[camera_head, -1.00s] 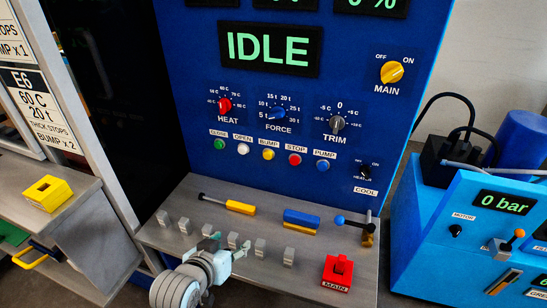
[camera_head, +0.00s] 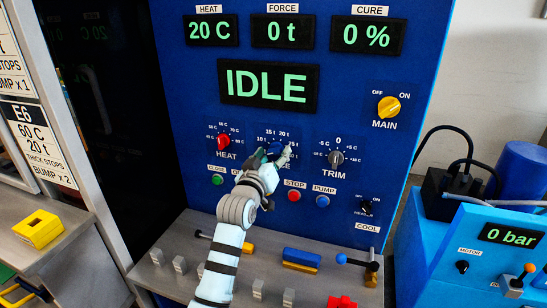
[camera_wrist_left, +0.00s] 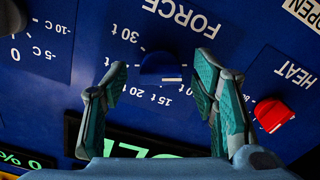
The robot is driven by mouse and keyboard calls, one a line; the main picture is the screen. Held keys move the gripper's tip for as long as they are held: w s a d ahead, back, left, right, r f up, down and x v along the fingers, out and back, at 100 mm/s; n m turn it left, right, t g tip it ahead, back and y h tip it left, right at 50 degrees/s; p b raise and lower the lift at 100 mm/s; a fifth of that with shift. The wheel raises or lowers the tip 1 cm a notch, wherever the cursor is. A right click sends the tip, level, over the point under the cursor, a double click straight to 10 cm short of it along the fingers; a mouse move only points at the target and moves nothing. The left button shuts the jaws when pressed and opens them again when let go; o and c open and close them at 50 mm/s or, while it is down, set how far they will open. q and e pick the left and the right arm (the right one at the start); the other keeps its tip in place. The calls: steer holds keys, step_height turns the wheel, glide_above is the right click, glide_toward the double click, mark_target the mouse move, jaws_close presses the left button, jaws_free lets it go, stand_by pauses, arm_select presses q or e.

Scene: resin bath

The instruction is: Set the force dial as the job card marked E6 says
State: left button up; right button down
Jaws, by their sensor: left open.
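The job card E6 (camera_head: 38,143) hangs at the left in the head view and reads 60 C, 20 t, thick stops, bump x 2. The blue force dial (camera_wrist_left: 161,66) is on the blue panel; in the head view my left gripper (camera_head: 273,156) covers most of it and part of its scale. In the left wrist view, upside down, my left gripper (camera_wrist_left: 160,82) is open, with one finger on each side of the dial and gaps to both. The exact dial setting is hard to read. My right gripper is not in view.
The red heat dial (camera_head: 223,142) and grey trim dial (camera_head: 336,158) flank the force dial. Several push buttons sit below, including red stop (camera_head: 294,196). The display (camera_head: 268,86) reads IDLE, and the force readout (camera_head: 281,32) shows 0 t.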

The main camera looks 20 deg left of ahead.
arm_select(q)
steer(key=shift+w, duration=0.25)
steer(key=shift+c, duration=0.2)
steer(key=c, duration=1.1)
